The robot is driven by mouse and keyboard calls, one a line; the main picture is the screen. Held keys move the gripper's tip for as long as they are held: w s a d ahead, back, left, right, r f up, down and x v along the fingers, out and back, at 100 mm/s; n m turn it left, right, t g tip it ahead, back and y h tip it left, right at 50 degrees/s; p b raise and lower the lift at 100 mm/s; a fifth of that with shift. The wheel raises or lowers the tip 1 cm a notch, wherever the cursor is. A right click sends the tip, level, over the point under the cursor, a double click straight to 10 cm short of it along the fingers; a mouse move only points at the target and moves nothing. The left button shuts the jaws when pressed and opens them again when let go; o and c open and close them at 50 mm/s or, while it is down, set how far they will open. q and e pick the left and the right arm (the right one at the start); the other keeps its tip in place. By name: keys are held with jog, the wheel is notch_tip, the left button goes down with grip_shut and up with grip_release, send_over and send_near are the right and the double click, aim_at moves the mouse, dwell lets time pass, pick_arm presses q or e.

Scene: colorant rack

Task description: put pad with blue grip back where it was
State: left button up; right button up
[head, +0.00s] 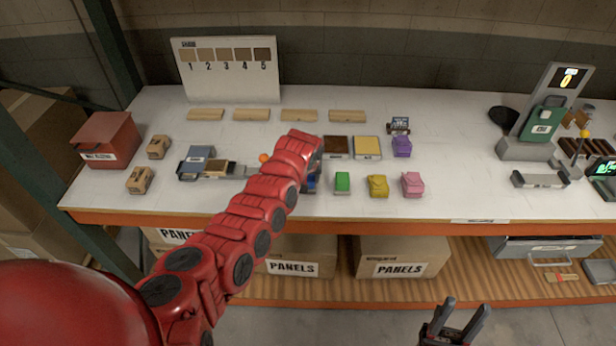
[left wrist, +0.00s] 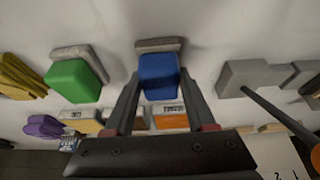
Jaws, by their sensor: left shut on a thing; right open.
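The pad with blue grip (left wrist: 158,72) sits between the fingers of my left gripper (left wrist: 160,90) in the left wrist view, with its grey pad showing at the edge. My left gripper is shut on the blue grip. In the head view my red left arm hides most of it, and only a bit of blue (head: 311,184) shows beside the green-grip pad (head: 342,182). I cannot tell whether it touches the table. My right gripper (head: 459,310) is open and empty, low in front of the shelf edge.
Brown and yellow trays (head: 367,148) lie behind. A grey device (head: 198,160) with an orange-knobbed lever is left of my arm. The white tabletop (head: 455,160) is clear at centre right.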

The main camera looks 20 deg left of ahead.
pick_arm(q)
jog(key=shift+f, duration=0.1)
jog(key=shift+f, duration=0.15)
jog(key=o, duration=1.2)
